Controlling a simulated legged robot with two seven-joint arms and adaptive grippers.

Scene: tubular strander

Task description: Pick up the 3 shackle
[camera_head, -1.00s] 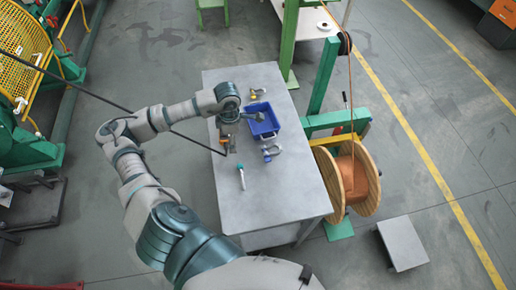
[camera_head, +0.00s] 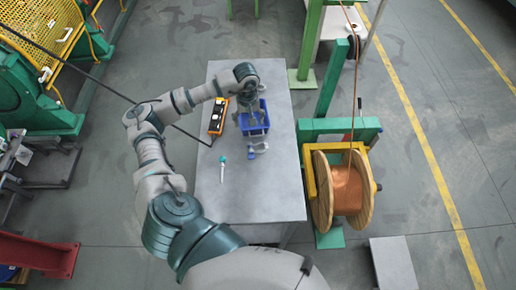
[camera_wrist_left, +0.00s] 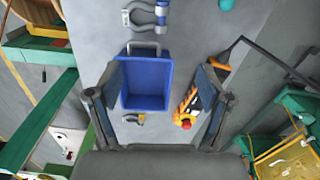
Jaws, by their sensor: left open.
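A shackle with a blue pin (camera_head: 258,148) lies on the table just in front of the blue bin; it also shows at the top of the left wrist view (camera_wrist_left: 145,13). A smaller shackle with a yellow pin (camera_wrist_left: 133,118) lies on the other side of the bin. A grey loop (camera_wrist_left: 143,47) shows at the bin's rim; I cannot tell whether it is a shackle or a handle. My left gripper (camera_wrist_left: 160,85) is open and empty, its fingers spread above the bin; it also shows in the head view (camera_head: 249,106). My right gripper is out of view.
The blue bin (camera_wrist_left: 147,86) looks empty. A yellow-black remote (camera_head: 217,117) with a cable lies left of it. A teal-headed tool (camera_head: 222,170) lies nearer me. The near part of the grey table (camera_head: 265,195) is clear. A cable spool (camera_head: 348,190) stands to the right.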

